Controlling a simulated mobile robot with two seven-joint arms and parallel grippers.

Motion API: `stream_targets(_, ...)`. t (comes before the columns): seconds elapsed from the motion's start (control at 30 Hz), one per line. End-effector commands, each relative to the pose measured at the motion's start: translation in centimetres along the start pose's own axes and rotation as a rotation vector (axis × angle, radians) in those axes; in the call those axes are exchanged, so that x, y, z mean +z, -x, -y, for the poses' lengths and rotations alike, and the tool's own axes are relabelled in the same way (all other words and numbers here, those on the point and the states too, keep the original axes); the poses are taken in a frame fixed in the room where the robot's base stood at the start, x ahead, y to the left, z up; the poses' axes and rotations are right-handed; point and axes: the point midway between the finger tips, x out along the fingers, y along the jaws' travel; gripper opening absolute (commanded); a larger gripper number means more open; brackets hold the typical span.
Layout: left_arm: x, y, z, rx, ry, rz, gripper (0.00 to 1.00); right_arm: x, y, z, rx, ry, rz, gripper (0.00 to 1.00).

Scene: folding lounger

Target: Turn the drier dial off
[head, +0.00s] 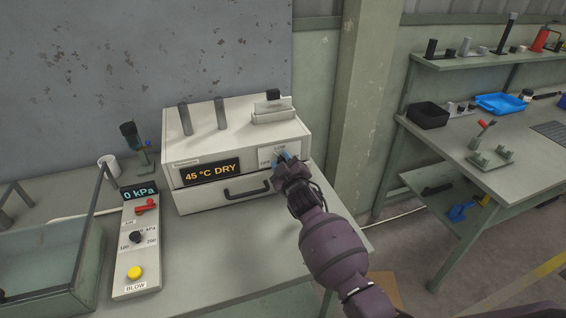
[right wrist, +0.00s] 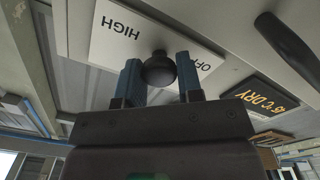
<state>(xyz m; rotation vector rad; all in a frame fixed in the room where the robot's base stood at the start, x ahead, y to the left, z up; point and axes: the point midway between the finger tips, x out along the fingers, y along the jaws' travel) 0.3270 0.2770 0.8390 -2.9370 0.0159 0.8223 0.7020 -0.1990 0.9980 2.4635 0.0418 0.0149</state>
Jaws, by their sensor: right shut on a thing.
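The drier (head: 240,150) is a pale box on the bench with a drawer front and a display (head: 211,172) reading "45 °C DRY". Its dial plate shows "LOW" and part of "OFF" in the head view. In the right wrist view the black dial (right wrist: 159,70) sits on the white plate (right wrist: 125,38) between "HIGH" and "OFF". My right gripper (head: 285,160) is at the dial, its blue fingers on either side of the knob in the right wrist view (right wrist: 158,80). It is shut on the dial. The dial's pointer is hidden. My left gripper is not in view.
A control panel (head: 137,245) with a "0 kPa" display, red lever and yellow button stands left of the drier. A glass-sided tank (head: 45,265) is at the lower left. A second bench (head: 480,150) with tools and trays stands right.

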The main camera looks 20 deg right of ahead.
Motion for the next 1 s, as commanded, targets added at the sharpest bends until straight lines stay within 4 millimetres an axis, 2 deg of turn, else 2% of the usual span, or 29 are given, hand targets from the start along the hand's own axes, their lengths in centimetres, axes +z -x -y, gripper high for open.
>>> stream_targets(0.4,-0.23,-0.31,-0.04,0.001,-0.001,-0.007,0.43,0.03,0.01,0.09,0.0,0.187,0.0,0.1)
stream_targets(0.93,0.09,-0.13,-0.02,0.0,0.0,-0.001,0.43,0.03,0.01,0.08,0.0,0.212,0.0,0.1)
stream_targets(0.97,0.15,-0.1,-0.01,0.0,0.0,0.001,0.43,0.03,0.01,0.08,0.0,0.212,0.0,0.35)
stream_targets(1.0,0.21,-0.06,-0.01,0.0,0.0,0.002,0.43,0.03,0.01,0.08,0.0,0.212,0.0,0.41)
